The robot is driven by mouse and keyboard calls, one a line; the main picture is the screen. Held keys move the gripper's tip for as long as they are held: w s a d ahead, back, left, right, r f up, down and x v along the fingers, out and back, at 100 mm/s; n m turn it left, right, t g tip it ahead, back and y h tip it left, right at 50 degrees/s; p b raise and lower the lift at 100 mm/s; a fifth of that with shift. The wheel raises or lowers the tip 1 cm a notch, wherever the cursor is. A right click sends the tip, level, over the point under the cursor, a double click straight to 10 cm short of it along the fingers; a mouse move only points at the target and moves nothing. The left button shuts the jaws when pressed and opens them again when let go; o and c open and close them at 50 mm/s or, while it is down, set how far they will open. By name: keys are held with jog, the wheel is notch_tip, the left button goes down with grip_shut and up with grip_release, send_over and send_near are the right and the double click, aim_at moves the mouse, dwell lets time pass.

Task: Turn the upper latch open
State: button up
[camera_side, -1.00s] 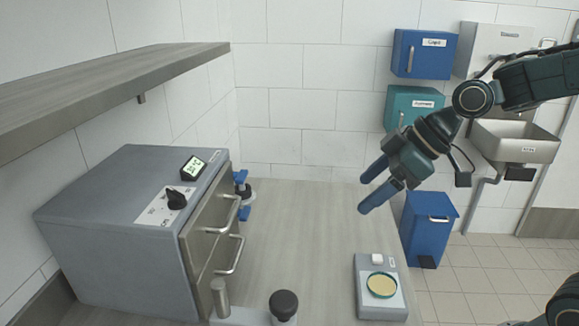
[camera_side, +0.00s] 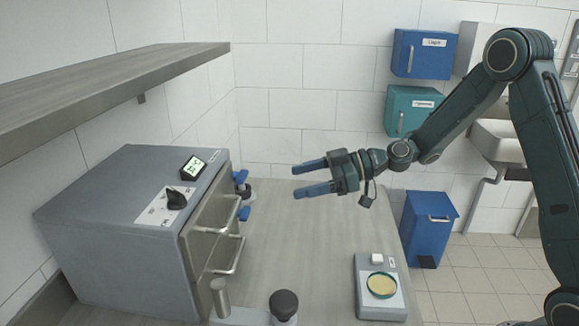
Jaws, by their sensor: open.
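A grey box-shaped machine (camera_side: 110,215) stands on the left of the counter. At its far right edge are two small blue parts that look like latches, one above the other: the upper blue latch (camera_side: 240,176) and the lower blue latch (camera_side: 244,213). They are small and partly hidden by the machine, so I cannot tell how either is turned. My gripper (camera_side: 294,182) is open and empty, its two blue fingers pointing left toward the latches. In the picture a clear gap separates the fingertips from the upper latch.
Two bar handles, upper (camera_side: 226,215) and lower (camera_side: 230,256), stick out from the machine's front. A dark knob shape (camera_side: 249,194) sits by the latches. A black-topped object (camera_side: 284,304) and a scale with a yellow dish (camera_side: 368,300) stand nearer. The counter's middle (camera_side: 295,235) is clear.

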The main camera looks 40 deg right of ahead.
aim_at(246, 175)
jog(key=w+d+f+m+t, duration=0.1)
jog(key=w+d+f+t, duration=0.2)
jog(key=w+d, duration=0.1)
jog(key=shift+d+f+m+t+y, duration=0.3)
jog(key=shift+d+m+t+y, duration=0.05)
jog(key=shift+m+t+y, duration=0.05)
jog(key=shift+w+a, duration=0.1)
jog(key=x, duration=1.3)
jog(key=shift+w+a, duration=0.2)
jog(key=c, duration=1)
